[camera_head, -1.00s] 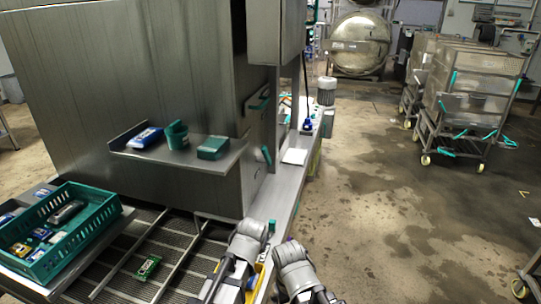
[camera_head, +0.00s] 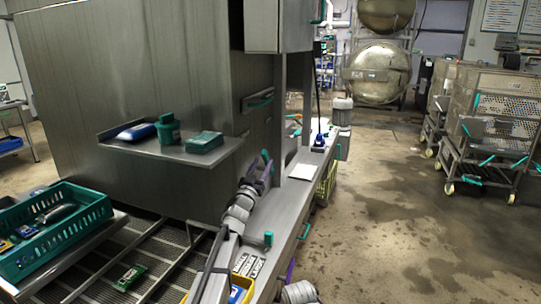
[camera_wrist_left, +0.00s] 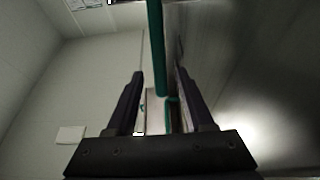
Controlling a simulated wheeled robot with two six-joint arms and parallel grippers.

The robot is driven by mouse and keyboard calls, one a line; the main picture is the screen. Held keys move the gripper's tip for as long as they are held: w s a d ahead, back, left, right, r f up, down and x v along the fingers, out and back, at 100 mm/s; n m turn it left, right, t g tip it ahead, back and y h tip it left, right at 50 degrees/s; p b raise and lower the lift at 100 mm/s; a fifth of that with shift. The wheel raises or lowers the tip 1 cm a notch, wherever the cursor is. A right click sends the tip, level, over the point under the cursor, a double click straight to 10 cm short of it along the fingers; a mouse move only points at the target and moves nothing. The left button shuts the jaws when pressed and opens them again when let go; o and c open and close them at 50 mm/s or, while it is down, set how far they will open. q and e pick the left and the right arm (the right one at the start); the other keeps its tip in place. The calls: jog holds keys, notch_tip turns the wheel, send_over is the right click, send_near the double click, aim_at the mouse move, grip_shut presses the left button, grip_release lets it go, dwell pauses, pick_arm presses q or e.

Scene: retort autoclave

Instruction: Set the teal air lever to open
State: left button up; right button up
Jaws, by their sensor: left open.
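The teal air lever (camera_head: 265,156) is a small upright teal bar low on the side of the steel machine, partly covered by my left gripper (camera_head: 262,168). My left gripper reaches up beside it with dark purple fingers. In the left wrist view a long teal bar (camera_wrist_left: 156,45) runs down from the top edge between the two open fingers (camera_wrist_left: 158,80). I cannot tell whether a finger touches it. A smaller teal part (camera_wrist_left: 172,112) shows beyond. My right gripper is out of view; only part of my right arm shows at the bottom.
A teal crate (camera_head: 100,212) stands at lower left.

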pick_arm(q)
jog(key=shift+p+x, duration=1.55)
jog(key=shift+x, duration=2.4)
jog(key=shift+c, duration=0.4)
grip_shut()
